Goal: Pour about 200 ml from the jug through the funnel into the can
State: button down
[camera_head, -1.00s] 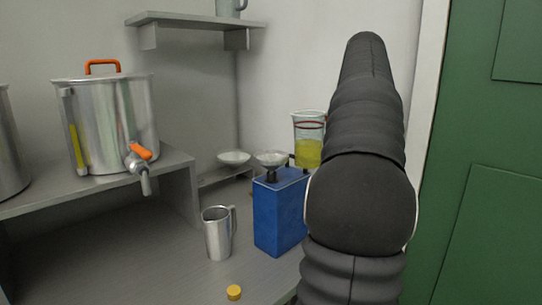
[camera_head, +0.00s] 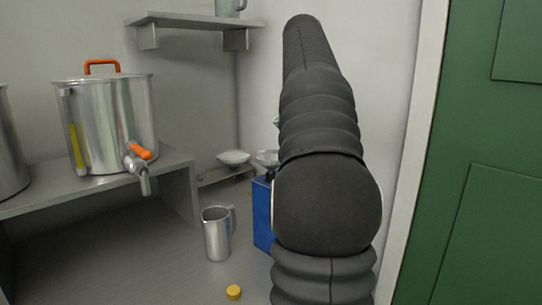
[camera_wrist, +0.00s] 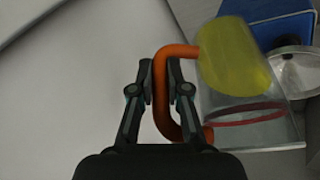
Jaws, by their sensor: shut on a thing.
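My gripper (camera_wrist: 160,82) is shut on the orange handle of a clear jug (camera_wrist: 250,125). The jug holds yellow oil (camera_wrist: 235,58) and has a red ring near its rim. In the head view my arm hides the jug and gripper. The blue can (camera_head: 262,214) stands on the bench, its right part hidden by my arm. In the wrist view the can (camera_wrist: 290,30) and funnel (camera_wrist: 297,75) show behind and beside the jug. I cannot tell how far the jug is tilted.
A steel jug (camera_head: 217,238) stands left of the can, with a yellow cap (camera_head: 233,292) in front. A steel tank (camera_head: 112,125) with an orange-handled tap stands on a raised shelf at left. A shallow white bowl (camera_head: 233,158) sits behind. A green door (camera_head: 490,200) is at right.

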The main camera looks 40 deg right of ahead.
jog(key=r, duration=0.1)
jog(key=w+a+r+g+h, duration=0.1)
jog(key=shift+w+a+r+h, duration=0.2)
jog(key=shift+a+r+h, duration=0.1)
jog(key=shift+w+a+r+n+g+h, duration=0.15)
jog(key=shift+w+a+n+g+h, duration=0.1)
jog(key=shift+g+h, duration=0.2)
jog(key=shift+w+a+r+n+g+h, duration=0.15)
jog(key=shift+n+g+h, duration=0.1)
jog(key=shift+g+h, duration=0.15)
jog(key=shift+w+a+r+n+g+h, duration=0.15)
jog(key=shift+a+g+h, duration=0.1)
jog(key=shift+h, duration=0.2)
jog(key=shift+w+a+f+n+g+h, duration=0.1)
jog(key=shift+a+n+g+h, duration=0.1)
jog(key=shift+h, duration=0.2)
dwell(2.5)
jog(key=shift+s+d+t+y, duration=0.35)
jog(key=shift+d+t+y, duration=0.1)
jog(key=shift+y, duration=0.15)
jog(key=shift+s+d+f+m+t+y, duration=0.2)
jog(key=shift+m+t+y, duration=0.35)
jog(key=shift+y, duration=0.15)
jog(key=shift+d, duration=0.1)
